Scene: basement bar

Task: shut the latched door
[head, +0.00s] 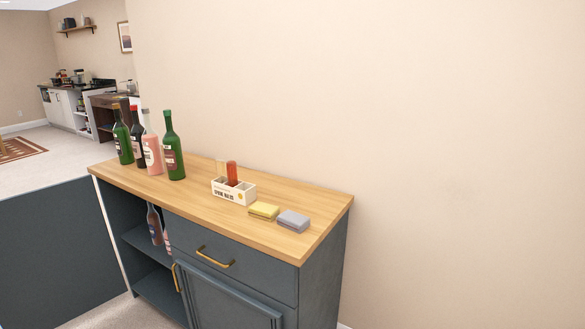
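A dark blue-grey cabinet (325,272) with a wooden top stands against the wall. Its panelled door (222,304) at lower right has a brass handle (176,278) on its left edge and looks shut, though its lower part is cut off. The bay to its left is open and shows shelves (150,248). A flat dark panel (55,245) stands out to the left from the cabinet's left front edge, like a door swung wide open. It runs out of the picture at left, and no latch or handle shows on it. Neither gripper is in view.
Several bottles (173,150) stand at the top's left. A white caddy (234,190), a yellow sponge (264,211) and a grey one (293,221) lie to the right. A drawer (235,262) is shut. Bottles (155,225) stand inside the open bay.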

